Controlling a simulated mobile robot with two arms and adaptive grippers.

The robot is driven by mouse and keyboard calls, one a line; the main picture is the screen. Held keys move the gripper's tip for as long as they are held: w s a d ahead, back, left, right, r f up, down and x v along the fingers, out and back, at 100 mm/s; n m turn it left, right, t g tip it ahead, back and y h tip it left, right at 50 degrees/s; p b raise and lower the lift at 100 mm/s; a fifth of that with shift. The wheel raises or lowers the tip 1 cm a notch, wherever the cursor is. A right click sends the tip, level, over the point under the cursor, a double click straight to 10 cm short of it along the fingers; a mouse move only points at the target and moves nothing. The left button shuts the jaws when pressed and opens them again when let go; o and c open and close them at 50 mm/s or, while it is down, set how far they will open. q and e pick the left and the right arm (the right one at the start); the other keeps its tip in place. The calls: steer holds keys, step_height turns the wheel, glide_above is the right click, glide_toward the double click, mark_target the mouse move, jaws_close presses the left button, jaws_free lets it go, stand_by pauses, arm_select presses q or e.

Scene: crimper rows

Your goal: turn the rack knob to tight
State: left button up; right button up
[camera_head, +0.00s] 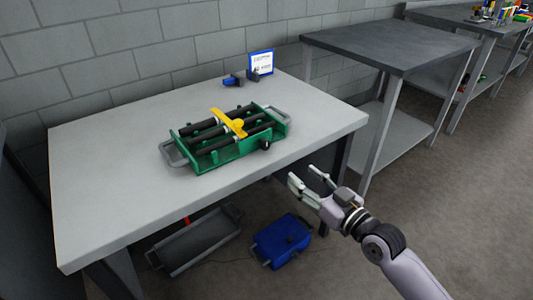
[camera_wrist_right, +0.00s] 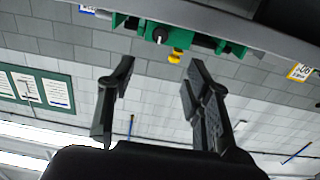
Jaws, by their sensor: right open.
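A green rack (camera_head: 215,157) with black bars, a yellow clamp piece (camera_head: 230,123) across them and grey end handles lies on the light grey table. A small black knob (camera_head: 265,144) sticks out of its front right side. My right gripper (camera_head: 305,178) is open and empty, off the table's front edge, to the right of and nearer than the knob. In the right wrist view, my gripper's fingers (camera_wrist_right: 160,68) are spread, with the green rack (camera_wrist_right: 180,39), the knob (camera_wrist_right: 160,34) and part of the yellow piece (camera_wrist_right: 175,57) beyond them. My left gripper is not seen.
Blue and black items (camera_head: 238,78) and a blue-framed sign (camera_head: 261,63) stand at the table's back. A blue box (camera_head: 282,240) and a grey tray (camera_head: 195,243) are below. A dark table (camera_head: 390,42) stands right. The grey table's (camera_head: 100,190) left side is clear.

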mark_target(267, 146)
steer(key=b+x, duration=0.1)
steer(key=x, duration=1.3)
steer(key=shift+w+a+f+b, duration=0.1)
steer(key=shift+w+a+b, duration=0.1)
steer(key=shift+w+b, duration=0.15)
steer(key=shift+w+a, duration=0.2)
steer(key=shift+w, duration=0.05)
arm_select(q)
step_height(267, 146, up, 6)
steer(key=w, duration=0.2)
arm_select(e)
steer(key=shift+c, duration=0.6)
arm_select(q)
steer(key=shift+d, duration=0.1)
arm_select(e)
jaws_close()
